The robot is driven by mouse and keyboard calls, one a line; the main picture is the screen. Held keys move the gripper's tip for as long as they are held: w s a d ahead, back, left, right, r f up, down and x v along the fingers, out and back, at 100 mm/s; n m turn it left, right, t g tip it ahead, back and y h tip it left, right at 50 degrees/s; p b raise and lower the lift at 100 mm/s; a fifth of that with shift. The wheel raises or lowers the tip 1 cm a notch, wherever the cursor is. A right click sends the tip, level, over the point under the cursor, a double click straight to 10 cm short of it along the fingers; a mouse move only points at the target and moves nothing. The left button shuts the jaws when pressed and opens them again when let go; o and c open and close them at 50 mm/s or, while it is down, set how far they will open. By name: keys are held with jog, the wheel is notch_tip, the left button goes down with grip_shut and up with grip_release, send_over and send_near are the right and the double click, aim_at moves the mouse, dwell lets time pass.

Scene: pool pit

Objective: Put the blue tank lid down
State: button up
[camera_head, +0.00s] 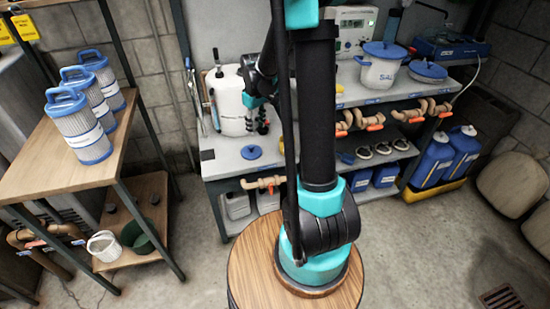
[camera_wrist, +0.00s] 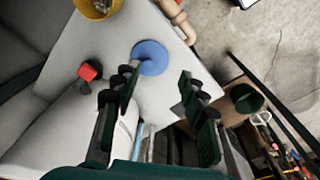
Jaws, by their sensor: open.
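The blue tank lid (camera_head: 251,152) is a small blue disc with a knob. It lies on the grey bench top in front of the white tank (camera_head: 231,100). In the wrist view the lid (camera_wrist: 152,52) shows just beyond my fingertips, and the left fingertip overlaps its edge in the picture. My gripper (camera_wrist: 158,90) is open, with nothing between its fingers. In the head view my gripper (camera_head: 262,122) points down above the bench, beside the tank and over the lid. My arm hides part of the bench to the right.
A shelf on the right holds a white pot with a blue lid (camera_head: 382,64) and another blue-lidded container (camera_head: 428,70). Brown pipe fittings with orange handles (camera_head: 375,122) lie below. A wooden rack (camera_head: 62,155) with blue-capped filter cartridges stands left. A yellow cup (camera_wrist: 98,6) stands on the bench.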

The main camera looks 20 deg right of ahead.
jog(key=s+d+m+t, duration=0.2)
jog(key=s+m, duration=0.5)
jog(key=s, duration=1.6)
jog(key=shift+s+d+r+t, duration=0.3)
jog(key=shift+s+t, duration=0.1)
jog(key=shift+t, duration=0.2)
jog(key=shift+o, duration=0.2)
